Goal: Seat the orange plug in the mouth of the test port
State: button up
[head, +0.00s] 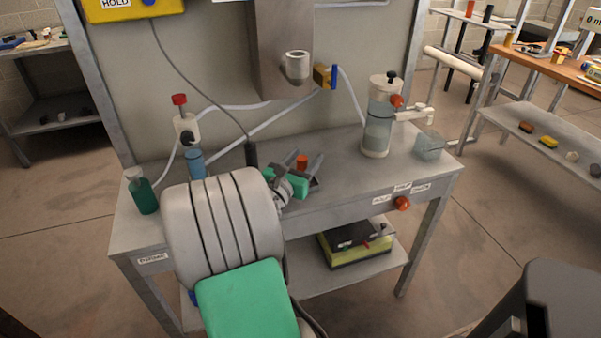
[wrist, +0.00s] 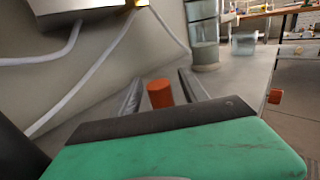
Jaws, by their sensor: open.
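The orange plug (head: 302,161) is a small upright cylinder on or just above the grey bench. In the wrist view the plug (wrist: 160,93) stands between my two fingers, with a gap on each side; its lower end is hidden by my green and black gripper body. My gripper (head: 304,168) is open and low over the bench, its fingers pointing away from me. A white cylindrical fitting (head: 297,66) with a grey opening on top is in front of the grey heater box; it may be the test port, but I cannot tell for sure.
A clear canister (head: 379,125) and a clear box (head: 429,146) stand right on the bench (head: 345,190). A green bottle (head: 142,191) and a red-capped pump (head: 185,128) stand left. White hoses (head: 255,130) run behind my gripper. A brass valve (head: 324,76) hangs beside the fitting.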

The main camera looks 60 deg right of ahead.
jog(key=shift+d, duration=0.75)
grip_shut()
